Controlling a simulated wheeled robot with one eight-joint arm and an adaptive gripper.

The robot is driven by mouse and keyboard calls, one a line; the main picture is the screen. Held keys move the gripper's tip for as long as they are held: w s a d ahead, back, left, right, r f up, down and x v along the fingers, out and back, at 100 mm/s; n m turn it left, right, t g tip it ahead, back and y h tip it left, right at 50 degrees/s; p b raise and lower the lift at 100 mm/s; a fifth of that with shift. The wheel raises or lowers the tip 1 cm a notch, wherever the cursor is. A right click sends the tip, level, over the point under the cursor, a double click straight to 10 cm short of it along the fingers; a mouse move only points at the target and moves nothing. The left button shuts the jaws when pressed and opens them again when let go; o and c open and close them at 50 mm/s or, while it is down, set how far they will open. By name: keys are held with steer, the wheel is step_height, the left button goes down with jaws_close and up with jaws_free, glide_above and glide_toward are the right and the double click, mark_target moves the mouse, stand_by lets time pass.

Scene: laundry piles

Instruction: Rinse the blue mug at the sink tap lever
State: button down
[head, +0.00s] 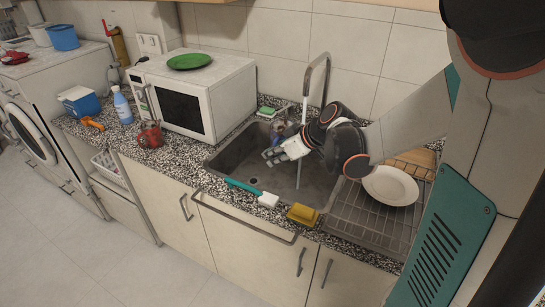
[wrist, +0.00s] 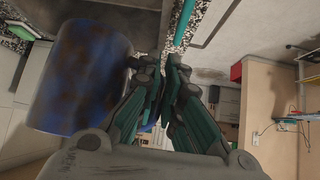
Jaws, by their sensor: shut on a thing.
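The blue mug (wrist: 82,75), blotched with brown stains, fills the left of the wrist view. In the head view only a small bluish part of the mug (head: 279,129) shows behind my gripper. My gripper (head: 272,155) is over the sink basin (head: 237,155). In the wrist view its fingers (wrist: 172,68) are closed together right beside the mug; the mug's handle is hidden between them. The tap (head: 327,62) arches over the sink. A thin pale line under its spout, near my gripper, looks like running water. I cannot make out the tap lever.
A teal-handled brush (head: 250,190) and yellow sponge (head: 303,214) lie on the sink's front edge. A plate (head: 390,186) stands in the drying rack (head: 365,222) at right. A microwave (head: 197,95) and red cup (head: 149,135) are left of the sink.

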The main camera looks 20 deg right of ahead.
steer(key=w+d+f+b, duration=0.2)
steer(key=w+d, duration=0.5)
steer(key=d, duration=0.3)
steer(key=shift+d+f, duration=0.25)
steer(key=shift+d, duration=0.05)
stand_by(0.4)
steer(key=shift+w, duration=0.1)
steer(key=shift+d, duration=0.1)
stand_by(0.4)
steer(key=shift+s+d, duration=0.3)
steer(key=shift+s, duration=0.25)
steer(key=shift+w+a, duration=0.1)
steer(key=shift+w, duration=0.05)
steer(key=shift+w+a, duration=0.3)
steer(key=shift+w, duration=0.1)
steer(key=shift+s+d, duration=0.1)
steer(key=shift+s+d+b, duration=0.3)
steer(key=shift+s, duration=0.1)
